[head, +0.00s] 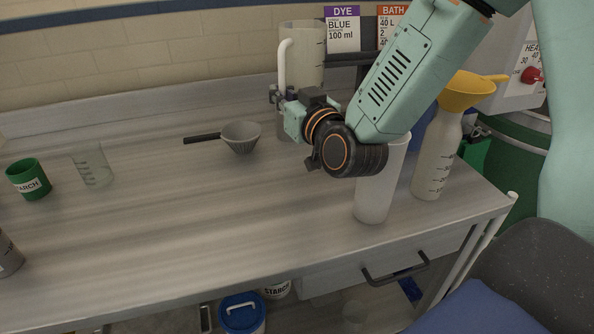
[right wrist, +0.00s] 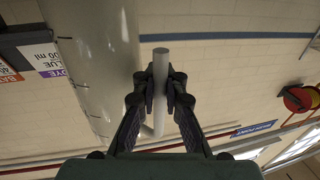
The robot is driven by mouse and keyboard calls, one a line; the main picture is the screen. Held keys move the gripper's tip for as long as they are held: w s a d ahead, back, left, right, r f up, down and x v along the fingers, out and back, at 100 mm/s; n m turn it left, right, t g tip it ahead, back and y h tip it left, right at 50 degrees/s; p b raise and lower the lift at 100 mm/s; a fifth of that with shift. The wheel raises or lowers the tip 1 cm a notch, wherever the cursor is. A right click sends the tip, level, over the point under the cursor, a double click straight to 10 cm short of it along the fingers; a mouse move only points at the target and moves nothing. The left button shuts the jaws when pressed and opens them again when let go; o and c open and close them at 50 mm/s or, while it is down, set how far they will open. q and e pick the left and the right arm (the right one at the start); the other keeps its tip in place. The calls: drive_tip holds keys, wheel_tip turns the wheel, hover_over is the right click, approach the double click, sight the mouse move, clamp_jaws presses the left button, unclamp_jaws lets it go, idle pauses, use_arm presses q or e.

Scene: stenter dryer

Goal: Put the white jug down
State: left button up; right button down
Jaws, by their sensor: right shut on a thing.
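The white jug (head: 308,48) is a tall, pale vessel with graduation marks and a white handle (head: 283,66). It stands upright toward the back of the bench (head: 150,240) in the head view. My right gripper (head: 278,98) is shut on the handle. In the right wrist view, the fingers (right wrist: 161,92) close around the handle (right wrist: 162,65), with the jug's marked wall (right wrist: 95,60) to the left. My gripper and wrist hide part of the jug's lower body, and I cannot tell whether its base touches the bench. My left gripper is not in view.
A grey strainer (head: 241,136) with a black handle lies left of the jug. A clear beaker (head: 92,166) and green starch cup (head: 28,179) stand farther left. A pale cylinder (head: 376,190) and a bottle (head: 434,155) with a yellow funnel (head: 466,92) stand right. The front middle is clear.

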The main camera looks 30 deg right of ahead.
wheel_tip(320, 180, down, 11)
drive_tip(key=b, duration=0.3)
drive_tip(key=shift+s+a, duration=0.25)
drive_tip(key=shift+a, duration=0.1)
drive_tip(key=c, duration=1.4)
unclamp_jaws()
